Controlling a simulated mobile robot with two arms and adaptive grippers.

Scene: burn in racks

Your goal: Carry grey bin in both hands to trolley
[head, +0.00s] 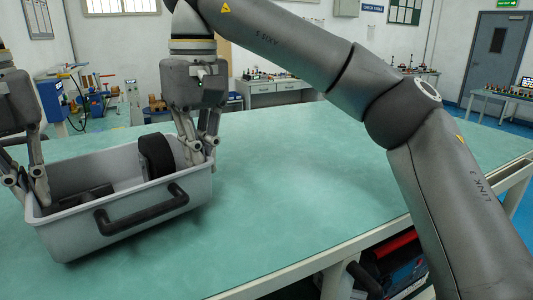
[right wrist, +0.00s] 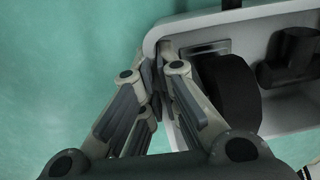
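The grey bin (head: 190,192) is at the left of the green table, with a black handle (head: 145,209) on its long near side. It holds a black wheel-like part (head: 157,158) and other dark parts (head: 80,196). My left gripper (head: 27,196) is at its left end, fingers on both sides of the wall. My right gripper (head: 201,152) is at its right end. In the right wrist view my right gripper (right wrist: 163,72) has the bin's end wall (right wrist: 152,40) between its closed fingertips. Whether the bin's base touches the table is unclear. I cannot identify a trolley.
The green table (head: 310,190) is bare to the right of the bin. Red and black items (head: 392,250) show under its near edge. Behind stand a drawer desk (head: 272,92), a bench at the right (head: 505,97), and a grey door (head: 495,55).

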